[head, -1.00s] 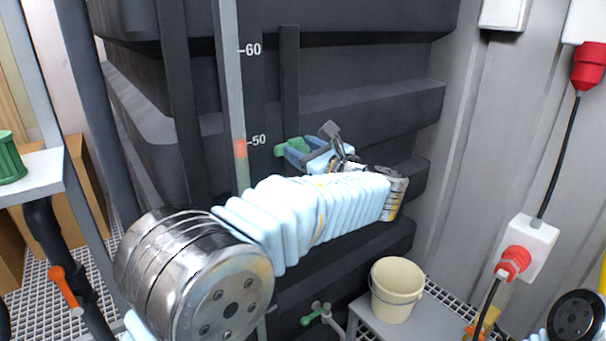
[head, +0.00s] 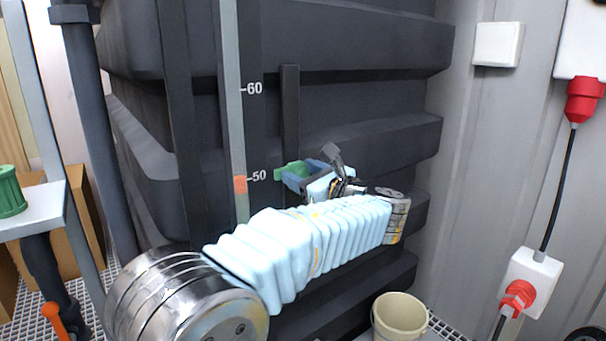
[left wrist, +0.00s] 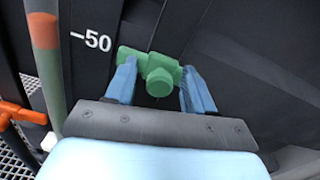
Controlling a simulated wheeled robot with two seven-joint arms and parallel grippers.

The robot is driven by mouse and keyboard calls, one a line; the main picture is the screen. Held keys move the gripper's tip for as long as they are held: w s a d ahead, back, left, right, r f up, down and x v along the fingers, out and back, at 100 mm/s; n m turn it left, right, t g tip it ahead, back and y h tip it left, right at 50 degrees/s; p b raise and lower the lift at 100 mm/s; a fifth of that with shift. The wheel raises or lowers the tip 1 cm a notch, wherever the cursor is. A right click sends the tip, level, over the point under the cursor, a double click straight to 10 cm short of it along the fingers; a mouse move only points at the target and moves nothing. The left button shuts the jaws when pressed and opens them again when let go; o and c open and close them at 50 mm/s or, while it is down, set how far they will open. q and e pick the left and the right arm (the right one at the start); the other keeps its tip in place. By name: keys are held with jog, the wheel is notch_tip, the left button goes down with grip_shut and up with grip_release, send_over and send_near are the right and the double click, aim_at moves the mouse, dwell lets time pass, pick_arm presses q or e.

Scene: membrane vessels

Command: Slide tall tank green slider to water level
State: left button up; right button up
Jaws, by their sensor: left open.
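The tall dark tank (head: 350,105) has a sight tube (head: 232,120) with a scale beside it. An orange-red band (head: 240,184) sits in the tube just below the 50 mark's height; it also shows in the left wrist view (left wrist: 43,31). The green slider (head: 281,171) is on a dark vertical rail (head: 290,105) right of the scale, near the 50 mark. My left gripper (head: 306,174) is at the slider. In the left wrist view the slider's green knob (left wrist: 160,78) lies between the two blue fingers, which stand apart with gaps on both sides. My right gripper is not in view.
A cream bucket (head: 399,318) stands low at right. A red plug (head: 518,298) and a cable are on the right wall. A shelf (head: 34,208) with a green ribbed object (head: 10,192) is at left. An orange-handled valve (left wrist: 22,112) shows low left in the wrist view.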

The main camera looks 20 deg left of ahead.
pick_arm(q)
jog(key=b+v, duration=0.1)
jog(key=v, duration=1.2)
jog(key=shift+s+d, duration=0.25)
jog(key=shift+d, duration=0.05)
jog(key=shift+f, duration=0.1)
